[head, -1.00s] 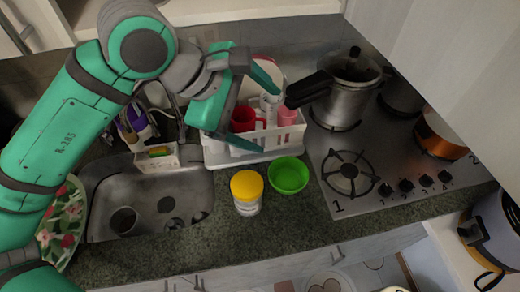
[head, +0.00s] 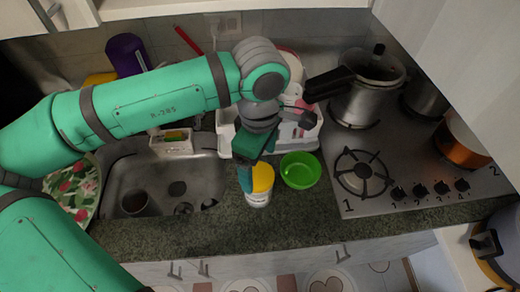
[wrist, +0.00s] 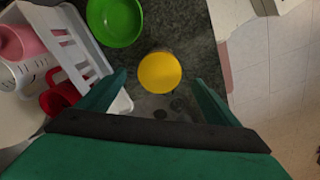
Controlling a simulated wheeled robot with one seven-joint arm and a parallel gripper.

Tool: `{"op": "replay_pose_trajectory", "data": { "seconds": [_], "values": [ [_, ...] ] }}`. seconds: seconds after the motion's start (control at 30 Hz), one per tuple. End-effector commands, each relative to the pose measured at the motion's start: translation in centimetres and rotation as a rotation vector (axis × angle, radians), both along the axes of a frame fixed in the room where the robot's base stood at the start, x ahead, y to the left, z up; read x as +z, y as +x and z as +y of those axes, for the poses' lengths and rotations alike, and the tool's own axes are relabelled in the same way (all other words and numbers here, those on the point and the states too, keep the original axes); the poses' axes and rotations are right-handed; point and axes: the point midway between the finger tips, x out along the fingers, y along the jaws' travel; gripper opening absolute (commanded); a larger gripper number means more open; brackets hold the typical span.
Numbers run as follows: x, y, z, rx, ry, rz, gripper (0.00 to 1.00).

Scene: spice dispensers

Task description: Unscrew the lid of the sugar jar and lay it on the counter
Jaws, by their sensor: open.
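The sugar jar (head: 258,200) stands upright on the dark counter, with a pale body and a yellow lid (head: 263,178) on top. In the wrist view the yellow lid (wrist: 160,72) is seen from above, between and just beyond my fingertips. My gripper (head: 246,178) points down at the jar's left side in the head view and hides part of the lid. In the wrist view my gripper (wrist: 160,82) is open, one finger on each side, with nothing held. I cannot tell whether a finger touches the jar.
A green bowl (head: 300,171) sits just right of the jar, and it also shows in the wrist view (wrist: 115,20). A white dish rack (head: 226,133) stands behind. The sink (head: 160,183) is left, the stove (head: 400,165) right. Bare counter (head: 215,232) lies in front.

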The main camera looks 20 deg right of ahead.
Motion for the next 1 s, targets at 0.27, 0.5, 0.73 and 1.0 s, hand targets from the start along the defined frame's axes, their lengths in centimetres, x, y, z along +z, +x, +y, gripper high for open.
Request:
{"op": "replay_pose_trajectory", "data": {
  "seconds": [0.27,0.5,0.73,1.0],
  "values": [
    [-3.5,0.0,0.0,-0.001,0.0,0.0,0.85],
    [-4.3,0.0,-0.1,-0.002,-0.001,-0.001,0.85],
    [-4.3,0.0,-0.1,-0.002,-0.001,-0.001,0.8],
    [-4.3,0.0,-0.1,-0.002,-0.001,-0.001,0.5]
  ]
}}
